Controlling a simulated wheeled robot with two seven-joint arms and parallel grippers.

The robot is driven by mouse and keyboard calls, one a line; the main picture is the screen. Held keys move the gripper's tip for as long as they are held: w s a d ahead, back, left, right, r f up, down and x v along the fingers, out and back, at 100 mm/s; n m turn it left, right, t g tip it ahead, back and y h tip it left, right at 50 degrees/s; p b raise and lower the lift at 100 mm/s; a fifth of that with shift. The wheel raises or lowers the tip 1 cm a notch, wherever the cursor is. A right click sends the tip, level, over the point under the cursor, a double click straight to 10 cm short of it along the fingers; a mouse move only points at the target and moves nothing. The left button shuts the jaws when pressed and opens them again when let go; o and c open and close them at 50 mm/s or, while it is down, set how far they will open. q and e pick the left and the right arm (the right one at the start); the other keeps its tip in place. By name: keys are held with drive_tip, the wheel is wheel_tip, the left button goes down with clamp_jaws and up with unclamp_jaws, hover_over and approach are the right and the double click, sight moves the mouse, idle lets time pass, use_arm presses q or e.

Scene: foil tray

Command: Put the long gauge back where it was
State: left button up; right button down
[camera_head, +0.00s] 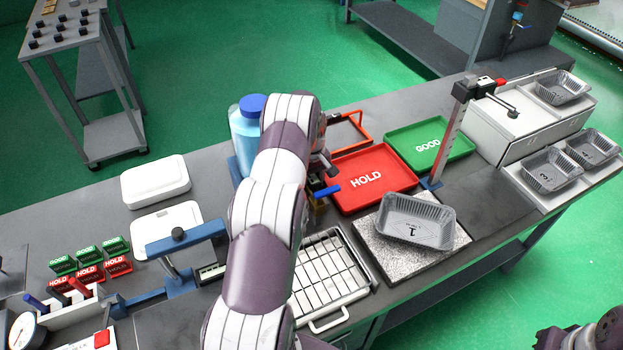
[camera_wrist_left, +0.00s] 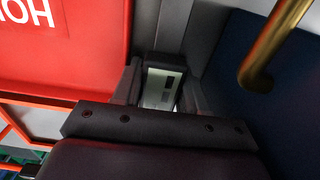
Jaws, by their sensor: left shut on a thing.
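My left gripper (camera_head: 322,170) is over the bench beside the left edge of the red HOLD tray (camera_head: 345,203), and my arm hides much of it. In the left wrist view its fingers (camera_wrist_left: 163,78) are shut on a grey piece with a pale display (camera_wrist_left: 160,95), which looks like the long gauge. Most of its length is hidden, and I cannot tell whether it touches the bench. The red HOLD tray also shows in the wrist view (camera_wrist_left: 95,62). My right gripper is out of view; only a dark part of my right arm shows at the lower right corner.
A blue bottle (camera_head: 243,135) stands close left of my arm. A foil tray (camera_head: 418,222) sits on a speckled plate (camera_head: 380,250). A tall scaled post (camera_head: 452,135) stands behind it. A wire rack (camera_head: 330,275), green GOOD tray (camera_head: 455,140) and blue stand (camera_head: 185,240) surround the area.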

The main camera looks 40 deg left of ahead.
use_arm(q)
drive_tip(key=shift+s+f, duration=0.1)
drive_tip(key=o, duration=1.2)
drive_tip(key=shift+o, duration=0.2)
